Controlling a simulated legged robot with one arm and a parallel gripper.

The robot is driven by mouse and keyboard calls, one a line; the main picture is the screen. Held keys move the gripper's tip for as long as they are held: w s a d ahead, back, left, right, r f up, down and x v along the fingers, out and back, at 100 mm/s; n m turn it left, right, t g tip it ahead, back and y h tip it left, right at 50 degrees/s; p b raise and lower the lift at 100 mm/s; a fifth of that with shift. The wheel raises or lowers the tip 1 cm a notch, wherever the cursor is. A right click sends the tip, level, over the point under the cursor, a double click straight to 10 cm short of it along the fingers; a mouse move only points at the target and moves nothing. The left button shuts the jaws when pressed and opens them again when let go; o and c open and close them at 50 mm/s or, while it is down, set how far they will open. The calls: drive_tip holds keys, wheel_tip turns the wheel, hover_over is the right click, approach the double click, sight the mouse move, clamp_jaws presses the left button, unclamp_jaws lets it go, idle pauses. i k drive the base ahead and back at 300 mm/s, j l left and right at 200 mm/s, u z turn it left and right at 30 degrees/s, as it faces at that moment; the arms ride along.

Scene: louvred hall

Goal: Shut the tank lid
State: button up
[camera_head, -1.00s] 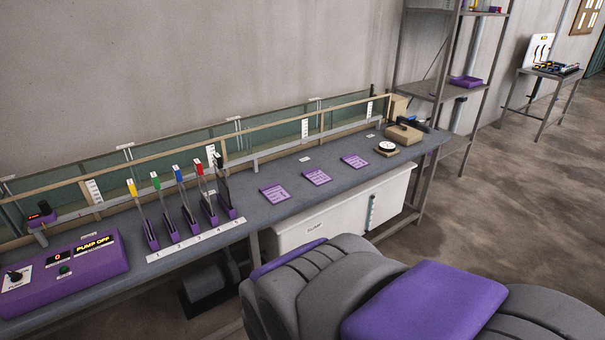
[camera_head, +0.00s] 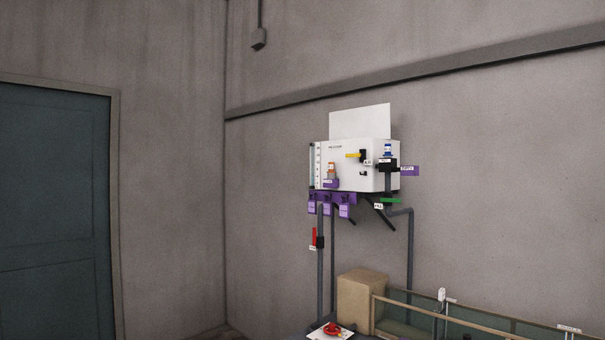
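A white tank (camera_head: 350,160) is fixed on the wall right of the middle of the view. A thin white panel (camera_head: 360,121) stands upright above its top edge. It looks like the tank's lid standing open. A level gauge (camera_head: 312,165) runs up the tank's left end. A bottle with an orange top (camera_head: 331,171) sits at its front, and one with a blue top (camera_head: 388,152) at its right end. My gripper is not in view.
Pipes (camera_head: 410,250) run down from the tank, with a red-handled valve (camera_head: 314,240) on the left. Below are a tan box (camera_head: 362,300), a red handwheel (camera_head: 332,328) and a glass-sided channel (camera_head: 480,322). A dark door (camera_head: 55,210) is at left.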

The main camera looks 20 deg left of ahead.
sight(373, 121)
drive_tip(key=u, duration=0.4)
drive_tip(key=i+u, duration=0.3)
drive_tip(key=i, duration=0.45)
drive_tip(key=i+j+u, duration=0.2)
drive_tip(key=i+u, duration=0.2)
drive_tip(key=i, duration=0.25)
drive_tip(key=i+u, duration=0.45)
drive_tip(key=i, duration=0.2)
drive_tip(key=i+l+u, duration=0.4)
drive_tip(key=i, duration=0.25)
drive_tip(key=i+z, duration=0.1)
drive_tip(key=i, duration=0.35)
drive_tip(key=i+j, duration=0.15)
drive_tip(key=i, duration=0.3)
drive_tip(key=i+j+z, duration=0.15)
drive_tip(key=i, duration=0.3)
drive_tip(key=i+j+z, duration=0.1)
drive_tip(key=i, duration=0.35)
drive_tip(key=i+l+z, duration=0.15)
drive_tip(key=i+z, duration=0.2)
drive_tip(key=z, duration=0.15)
drive_tip(key=i+z, duration=0.75)
drive_tip(key=z, duration=0.2)
drive_tip(key=i+j+z, duration=0.3)
drive_tip(key=z, duration=0.2)
